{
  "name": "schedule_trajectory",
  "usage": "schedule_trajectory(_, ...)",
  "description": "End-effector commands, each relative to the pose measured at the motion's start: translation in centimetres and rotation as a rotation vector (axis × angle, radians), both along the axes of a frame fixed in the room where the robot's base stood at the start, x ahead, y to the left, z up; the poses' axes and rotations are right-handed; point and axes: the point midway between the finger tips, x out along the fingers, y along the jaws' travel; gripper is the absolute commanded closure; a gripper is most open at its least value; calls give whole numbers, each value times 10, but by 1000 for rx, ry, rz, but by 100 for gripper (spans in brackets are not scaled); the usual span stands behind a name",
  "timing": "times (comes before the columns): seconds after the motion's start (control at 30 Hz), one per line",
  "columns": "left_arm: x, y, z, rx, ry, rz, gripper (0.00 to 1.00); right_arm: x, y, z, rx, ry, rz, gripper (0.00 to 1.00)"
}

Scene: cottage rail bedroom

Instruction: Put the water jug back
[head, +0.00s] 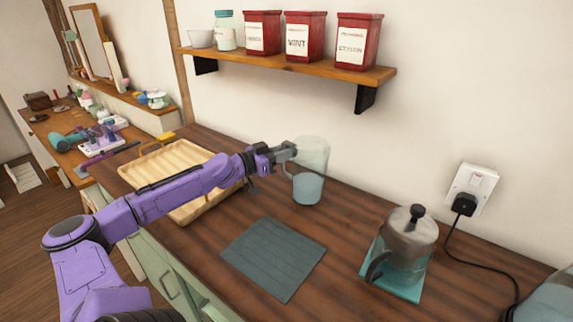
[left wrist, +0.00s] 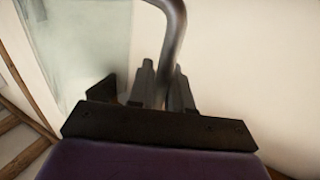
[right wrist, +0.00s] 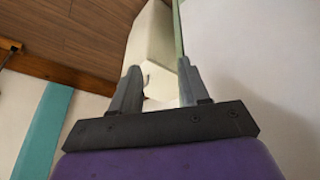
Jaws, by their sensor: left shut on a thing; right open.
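The water jug (head: 309,176) is clear, with pale blue water in its lower part, and looks upright at the back of the dark wooden counter. I cannot tell whether its base touches the counter. My left gripper (head: 285,154) reaches it from the left and is shut on its handle. In the left wrist view the grey curved handle (left wrist: 176,35) passes between the fingers (left wrist: 164,85), with the jug's clear wall (left wrist: 90,50) to the left. My right gripper (right wrist: 158,85) is open and shows only in its own wrist view, with a pale object and a thin green edge beyond its fingers.
A grey-blue mat (head: 272,258) lies bare in front of the jug. A wooden tray (head: 165,160) is at left, partly behind my arm. A coffee press (head: 408,243) stands on a teal mat at right, near a cable and socket (head: 473,189). A shelf (head: 300,66) with tins hangs above.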

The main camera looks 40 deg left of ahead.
Motion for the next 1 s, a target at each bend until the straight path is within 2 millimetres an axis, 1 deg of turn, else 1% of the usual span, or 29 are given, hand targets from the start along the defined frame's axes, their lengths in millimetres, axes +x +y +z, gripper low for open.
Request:
schedule_trajectory(0.03, 0, 0, -9, -4, -4, 0, 100, 0, 0, -8, 0, 0, 0, 55)
schedule_trajectory(0.1, 0, 0, -14, -3, -4, 0, 100, 0, 0, -9, 0, 0, 0, 55)
schedule_trajectory(0.4, 0, -1, -16, -2, -3, -1, 100, 0, 0, -9, 0, 0, 0, 55)
schedule_trajectory(0.43, 0, -1, -17, -1, 0, -1, 75, 0, 0, -9, 0, 0, 0, 55)
schedule_trajectory(0.5, 0, -1, -17, -1, 0, 0, 56, 0, 0, -8, 0, 0, 0, 55)
schedule_trajectory(0.73, 0, -1, -17, -1, 0, 0, 56, 0, 0, -8, 0, 0, 0, 55)
schedule_trajectory(0.8, 0, -1, -14, -1, 0, 0, 56, 0, 0, -6, 0, 0, 0, 55)
schedule_trajectory(0.87, -6, 1, -15, -3, 2, 0, 56, 0, 0, -3, 0, 0, 0, 55)
schedule_trajectory(0.97, -25, 8, -14, -3, 4, 4, 56, 0, 0, 7, 0, 0, 0, 55)
schedule_trajectory(1.0, -35, 10, -16, -4, 3, 3, 56, 0, 0, 8, 0, 0, 0, 55)
